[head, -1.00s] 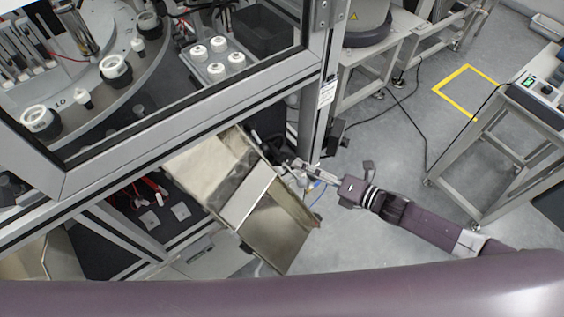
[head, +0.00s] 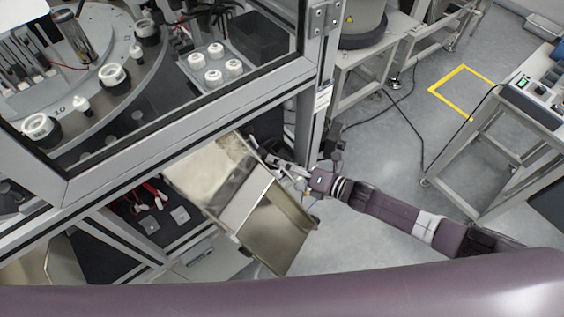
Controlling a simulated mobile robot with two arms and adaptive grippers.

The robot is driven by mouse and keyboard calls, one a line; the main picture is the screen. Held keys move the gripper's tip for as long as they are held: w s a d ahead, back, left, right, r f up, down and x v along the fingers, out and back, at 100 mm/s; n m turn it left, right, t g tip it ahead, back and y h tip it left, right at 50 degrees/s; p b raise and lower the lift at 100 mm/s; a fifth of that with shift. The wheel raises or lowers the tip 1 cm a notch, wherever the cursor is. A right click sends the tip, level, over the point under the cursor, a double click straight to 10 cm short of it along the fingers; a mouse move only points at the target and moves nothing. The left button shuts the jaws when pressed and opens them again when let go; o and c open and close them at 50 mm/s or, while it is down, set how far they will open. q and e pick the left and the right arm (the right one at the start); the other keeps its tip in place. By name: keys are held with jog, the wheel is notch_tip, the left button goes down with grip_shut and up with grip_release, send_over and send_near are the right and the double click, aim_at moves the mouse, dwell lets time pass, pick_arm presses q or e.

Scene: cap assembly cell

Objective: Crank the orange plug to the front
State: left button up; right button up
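I cannot make out an orange plug in the head view. My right gripper (head: 284,168) reaches in from the right, at the machine's corner post and beside the upper right edge of the metal chute (head: 283,236). Its fingers are small and partly lost against the dark gap under the machine frame, so I cannot tell whether they are open or shut or touch anything. My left gripper is not in view.
The glazed machine frame (head: 180,122) fills the upper left, with white caps (head: 214,50) and a round dial (head: 110,104) behind it. A grey bench (head: 510,130) stands at the right. Open floor (head: 385,155) lies between, with a black cable on it.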

jog(key=c, duration=1.2)
jog(key=shift+d+f+m+b, duration=0.1)
jog(key=shift+f+m+b, duration=0.25)
jog(key=shift+b, duration=0.45)
jog(key=m+y+b, duration=0.1)
jog(key=m+b, duration=0.2)
jog(key=b, duration=0.2)
jog(key=shift+y, duration=0.3)
jog(key=shift+r+m+t+y+b, duration=0.15)
jog(key=shift+m+t+y+b, duration=0.25)
jog(key=shift+m+b, duration=0.9)
jog(key=o, duration=1.2)
